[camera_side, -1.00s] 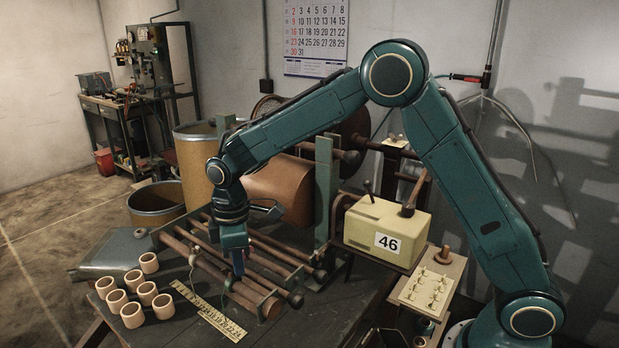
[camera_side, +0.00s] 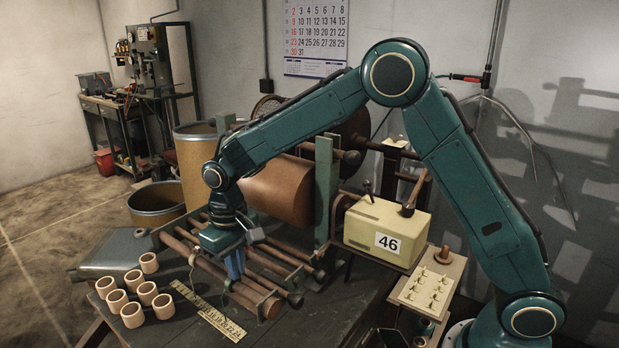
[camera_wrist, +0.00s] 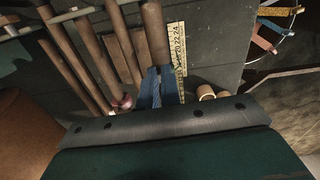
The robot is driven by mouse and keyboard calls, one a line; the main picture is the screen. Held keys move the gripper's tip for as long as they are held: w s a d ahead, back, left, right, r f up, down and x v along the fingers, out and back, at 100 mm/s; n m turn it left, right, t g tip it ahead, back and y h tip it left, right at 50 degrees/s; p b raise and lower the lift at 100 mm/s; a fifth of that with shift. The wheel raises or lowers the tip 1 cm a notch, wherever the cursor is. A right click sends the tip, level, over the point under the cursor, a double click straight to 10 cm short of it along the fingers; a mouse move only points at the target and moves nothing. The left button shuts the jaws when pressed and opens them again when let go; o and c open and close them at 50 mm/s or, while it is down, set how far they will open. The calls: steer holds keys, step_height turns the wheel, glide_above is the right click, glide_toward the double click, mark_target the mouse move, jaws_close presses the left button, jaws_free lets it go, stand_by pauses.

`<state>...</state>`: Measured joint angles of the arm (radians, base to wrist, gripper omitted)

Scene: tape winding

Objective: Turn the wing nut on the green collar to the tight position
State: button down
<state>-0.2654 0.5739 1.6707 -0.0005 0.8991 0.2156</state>
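My gripper (camera_side: 235,266) points down over the front part of a rack of brown rods (camera_side: 215,262). Its two blue fingers also show in the wrist view (camera_wrist: 159,88), close together beside the end of a brown rod (camera_wrist: 154,35). I cannot tell whether there is a gap or anything between them. I cannot make out a green collar or its wing nut in either view; they may be hidden by the hand or too small to tell.
A yellow ruler (camera_side: 210,314) and several pale rings (camera_side: 133,315) lie left of the rack. A cream box marked 46 (camera_side: 415,222) and a board with small hooks (camera_side: 424,291) stand right. A brown roll (camera_side: 275,190) is behind the hand.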

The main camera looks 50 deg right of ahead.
steer(key=shift+w+a+m, duration=0.1)
steer(key=shift+a+m, duration=0.1)
steer(key=shift+m, duration=0.2)
steer(key=c, duration=1.6)
jaws_free()
steer(key=shift+d, duration=0.1)
steer(key=shift+r, duration=0.15)
step_height(320, 180, up, 14)
steer(key=shift+f, duration=0.2)
